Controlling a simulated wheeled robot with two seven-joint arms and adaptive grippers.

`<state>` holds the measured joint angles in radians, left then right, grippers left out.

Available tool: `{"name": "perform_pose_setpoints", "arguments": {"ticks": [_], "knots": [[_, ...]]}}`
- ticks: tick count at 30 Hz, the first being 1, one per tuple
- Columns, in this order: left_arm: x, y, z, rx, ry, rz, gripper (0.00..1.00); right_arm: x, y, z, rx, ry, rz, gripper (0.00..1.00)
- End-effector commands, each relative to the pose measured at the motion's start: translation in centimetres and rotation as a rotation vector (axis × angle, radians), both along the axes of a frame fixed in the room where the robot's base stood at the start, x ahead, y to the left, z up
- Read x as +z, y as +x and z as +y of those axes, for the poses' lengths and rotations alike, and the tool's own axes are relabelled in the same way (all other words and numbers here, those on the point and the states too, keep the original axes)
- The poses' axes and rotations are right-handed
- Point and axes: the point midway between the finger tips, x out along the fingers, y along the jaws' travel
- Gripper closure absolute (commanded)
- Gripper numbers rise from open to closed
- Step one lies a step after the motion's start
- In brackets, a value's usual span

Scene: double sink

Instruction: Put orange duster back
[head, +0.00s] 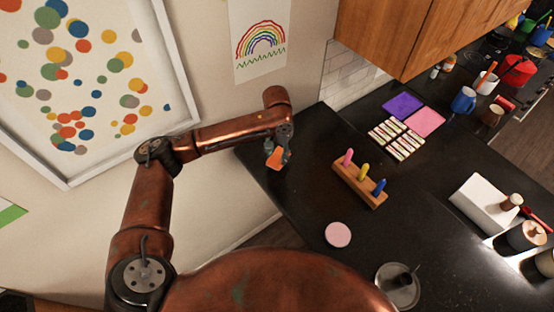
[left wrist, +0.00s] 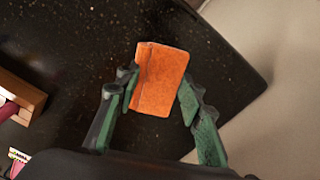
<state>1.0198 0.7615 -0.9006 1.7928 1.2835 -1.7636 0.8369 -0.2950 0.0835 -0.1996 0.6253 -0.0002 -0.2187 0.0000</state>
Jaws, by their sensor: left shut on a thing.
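The orange duster (head: 274,159) is a small orange block held at the left end of the black counter. It also shows in the left wrist view (left wrist: 162,80) between the green fingers. My left gripper (head: 279,152) is shut on it, with one finger on each side; its fingertips also show in the left wrist view (left wrist: 160,92). Black countertop lies behind the duster in the wrist view; I cannot tell whether the duster touches it. My right gripper is not in view.
A wooden stand (head: 358,187) with pink, yellow and blue pegs is right of the gripper. A pink disc (head: 338,234) lies in front. Purple (head: 403,105) and pink (head: 425,120) squares lie farther back, near small striped pieces (head: 397,138). The counter between gripper and stand is clear.

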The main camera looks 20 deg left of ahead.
Motion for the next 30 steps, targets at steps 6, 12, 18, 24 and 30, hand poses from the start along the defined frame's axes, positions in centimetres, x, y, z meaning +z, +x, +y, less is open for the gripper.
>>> {"name": "perform_pose_setpoints", "arguments": {"ticks": [6,12,18,24,30], "knots": [[-1.3,0.7,-0.1,0.000,0.001,0.002,0.87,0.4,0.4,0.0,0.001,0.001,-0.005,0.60],[-3.7,0.7,-0.1,0.000,0.001,-0.001,0.87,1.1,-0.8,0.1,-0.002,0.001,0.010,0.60],[-3.9,0.7,-0.1,0.000,-0.001,-0.002,0.87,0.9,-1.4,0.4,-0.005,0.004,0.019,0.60],[-4.1,0.7,-0.1,0.001,0.000,-0.001,0.61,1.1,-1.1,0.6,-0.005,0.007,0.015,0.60],[-4.1,0.7,-0.1,0.001,0.000,-0.001,0.47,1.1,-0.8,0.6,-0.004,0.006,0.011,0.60]]}}
